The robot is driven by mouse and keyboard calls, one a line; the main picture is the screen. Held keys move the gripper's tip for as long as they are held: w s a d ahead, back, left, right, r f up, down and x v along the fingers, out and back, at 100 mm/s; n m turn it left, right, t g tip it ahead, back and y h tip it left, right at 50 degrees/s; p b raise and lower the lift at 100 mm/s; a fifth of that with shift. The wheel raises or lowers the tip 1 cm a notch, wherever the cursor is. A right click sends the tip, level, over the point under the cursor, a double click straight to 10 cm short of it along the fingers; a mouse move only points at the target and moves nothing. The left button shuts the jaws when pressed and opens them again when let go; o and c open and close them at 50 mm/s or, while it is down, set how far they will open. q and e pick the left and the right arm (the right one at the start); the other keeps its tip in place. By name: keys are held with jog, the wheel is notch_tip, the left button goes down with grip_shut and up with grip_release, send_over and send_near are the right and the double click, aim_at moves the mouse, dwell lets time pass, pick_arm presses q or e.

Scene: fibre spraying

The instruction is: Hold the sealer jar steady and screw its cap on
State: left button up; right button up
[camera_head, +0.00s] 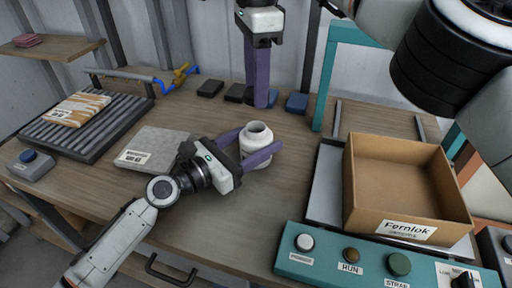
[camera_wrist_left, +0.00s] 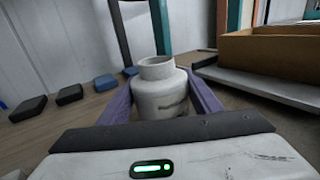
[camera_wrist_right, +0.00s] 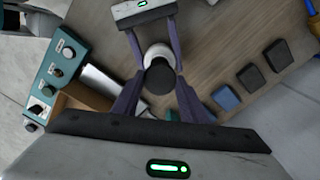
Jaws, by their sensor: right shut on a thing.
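The white sealer jar (camera_head: 256,143) stands upright on the workbench, its mouth open. My left gripper (camera_head: 254,146) has one purple finger on each side of it. In the left wrist view the jar (camera_wrist_left: 162,92) sits between the fingers with a narrow gap showing at the left. My right gripper (camera_head: 262,103) points down behind and above the jar. In the right wrist view its fingers are around a dark round cap (camera_wrist_right: 160,78), and the jar (camera_wrist_right: 158,52) shows partly hidden beyond it. In the head view I cannot make out the cap clearly.
An open cardboard box (camera_head: 400,232) stands on a tray at right, behind a teal button panel (camera_head: 330,262). Several dark and blue blocks (camera_head: 297,102) lie at the bench's back. A grey slab (camera_head: 152,146) and a roller rack (camera_head: 100,128) are at left.

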pick_arm(q)
jog(key=c, duration=0.6)
jog(key=shift+c, duration=0.2)
pick_arm(e)
send_over(256, 127)
jog(key=shift+f, duration=2.5)
jog(key=shift+f, duration=0.9)
jog(key=shift+f, duration=0.55)
